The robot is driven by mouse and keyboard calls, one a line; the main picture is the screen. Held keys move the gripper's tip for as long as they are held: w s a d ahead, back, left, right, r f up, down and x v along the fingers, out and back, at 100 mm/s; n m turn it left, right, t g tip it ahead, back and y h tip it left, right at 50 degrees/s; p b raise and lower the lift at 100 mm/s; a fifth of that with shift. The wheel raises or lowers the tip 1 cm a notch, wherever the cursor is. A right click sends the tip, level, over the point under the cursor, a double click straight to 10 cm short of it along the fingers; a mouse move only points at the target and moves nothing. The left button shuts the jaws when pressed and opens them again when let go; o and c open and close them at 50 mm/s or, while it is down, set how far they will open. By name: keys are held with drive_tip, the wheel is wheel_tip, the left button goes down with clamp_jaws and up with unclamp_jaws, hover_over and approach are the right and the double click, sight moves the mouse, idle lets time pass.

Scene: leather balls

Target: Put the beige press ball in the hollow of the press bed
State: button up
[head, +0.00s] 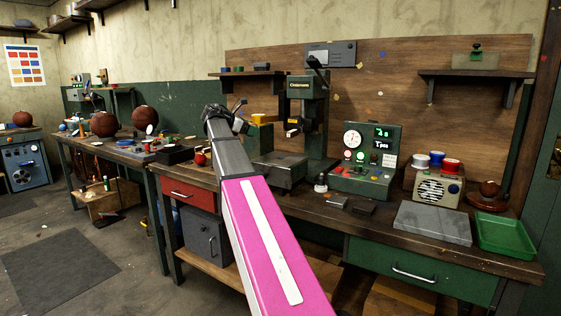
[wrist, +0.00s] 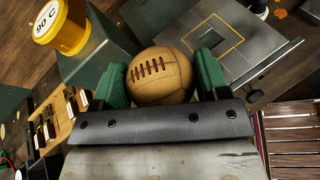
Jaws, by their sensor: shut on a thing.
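The beige press ball (wrist: 165,72), a tan leather ball with dark lacing, sits between the two green fingers of my gripper (wrist: 161,70) in the wrist view. The fingers touch it on both sides, so the gripper is shut on it. In the head view my arm's end is left of the green press (head: 308,105), and I cannot make out the ball there. The press bed (head: 277,171) is a grey block at the foot of the press. In the wrist view its plate (wrist: 272,62), with a yellow square outline, lies right of the ball, apart from it.
A yellow pot (wrist: 68,35) marked 90 C stands on a green box (wrist: 98,50), left of the ball. The control panel (head: 367,160) is right of the press. A grey slab (head: 432,222) and green tray (head: 505,235) lie at the bench's right end.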

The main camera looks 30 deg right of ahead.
drive_tip(key=shift+s+d+r+m+g, duration=0.1)
drive_tip(key=shift+d+r+m+g, duration=0.3)
drive_tip(key=shift+r, duration=0.1)
drive_tip(key=shift+s+d, duration=0.15)
drive_tip(key=shift+s, duration=0.1)
drive_tip(key=shift+g, duration=0.3)
drive_tip(key=s+d+f, duration=0.1)
drive_tip(key=d+f, duration=0.1)
drive_tip(key=d, duration=0.1)
drive_tip(key=s+d+f, duration=0.2)
drive_tip(key=d, duration=0.1)
drive_tip(key=s+d+f, duration=0.2)
drive_tip(key=d, duration=0.2)
drive_tip(key=shift+f, duration=0.35)
drive_tip(key=shift+s+d+f, duration=0.1)
drive_tip(key=shift+f, duration=2)
drive_tip(key=o, duration=0.7)
drive_tip(key=shift+r, duration=0.1)
